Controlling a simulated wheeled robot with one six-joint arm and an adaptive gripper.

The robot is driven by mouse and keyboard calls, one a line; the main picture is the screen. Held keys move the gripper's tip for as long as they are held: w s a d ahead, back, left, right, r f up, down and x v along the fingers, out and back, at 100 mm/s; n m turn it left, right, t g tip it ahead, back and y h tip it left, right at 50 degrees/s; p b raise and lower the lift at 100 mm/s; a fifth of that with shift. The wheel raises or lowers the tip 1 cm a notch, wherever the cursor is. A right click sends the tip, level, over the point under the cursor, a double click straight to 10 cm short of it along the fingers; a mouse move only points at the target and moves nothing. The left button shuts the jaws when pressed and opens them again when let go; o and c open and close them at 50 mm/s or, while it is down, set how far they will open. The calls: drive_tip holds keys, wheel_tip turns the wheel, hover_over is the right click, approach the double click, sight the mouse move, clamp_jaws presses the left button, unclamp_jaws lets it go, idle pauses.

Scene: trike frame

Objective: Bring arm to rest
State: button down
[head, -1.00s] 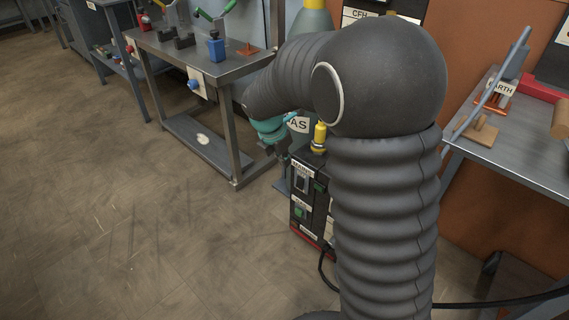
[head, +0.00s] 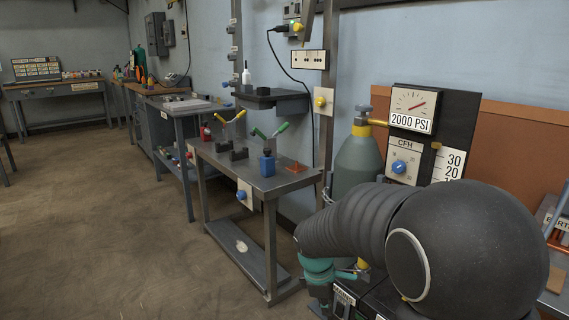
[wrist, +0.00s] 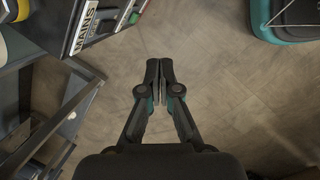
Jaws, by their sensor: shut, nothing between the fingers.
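My arm, in dark ribbed covers, is bent over in the lower right of the head view. Its teal wrist part shows at the lower middle there, with the fingertips out of sight. In the wrist view my gripper (wrist: 159,80) has its two black fingers together, with nothing between them. The gripper hangs over bare floor (wrist: 225,105), apart from anything around it.
A machine with a label reading MAINS (wrist: 84,28) lies left of the fingers in the wrist view. A metal table (head: 262,180) with clamps and a grey gas cylinder (head: 358,158) stand ahead. The floor at left is open.

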drive_tip(key=s+d+r+m+t+y+p, duration=0.1)
drive_tip(key=s+d+r+m+t, duration=0.1)
drive_tip(key=s+r+m, duration=0.5)
drive_tip(key=s+d+r+m+t+y+p, duration=0.1)
drive_tip(key=s+d+r+m+t, duration=0.1)
drive_tip(key=s+r+m, duration=0.6)
drive_tip(key=shift+s+d+r+t, duration=0.3)
drive_tip(key=shift+s+d+r, duration=0.45)
drive_tip(key=shift+s, duration=3.05)
drive_tip(key=c, duration=1.9)
unclamp_jaws()
